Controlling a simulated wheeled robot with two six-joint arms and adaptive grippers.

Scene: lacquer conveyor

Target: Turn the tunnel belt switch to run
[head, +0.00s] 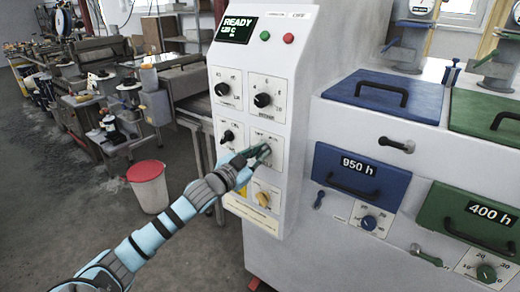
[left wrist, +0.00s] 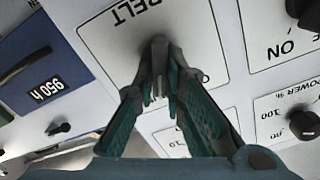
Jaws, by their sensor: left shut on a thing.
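The belt switch plate (head: 277,144) is a white panel low on the control cabinet. It also shows in the left wrist view (left wrist: 205,40), with the word BELT upside down or tilted on it. My left gripper (head: 261,152) reaches it from the lower left. In the left wrist view its two fingers (left wrist: 158,78) are closed around the dark switch knob (left wrist: 159,42). Most of the knob is hidden between the fingertips, so its setting cannot be told. My right gripper is not in view.
Neighbouring black knobs (head: 262,99) and a yellow knob (head: 262,198) sit close by on the cabinet. A screen (head: 236,28) reads READY. To the right are a blue 950 h drawer (head: 345,187) and a green 400 h drawer (head: 460,212). A red-lidded bucket (head: 147,185) stands on the floor.

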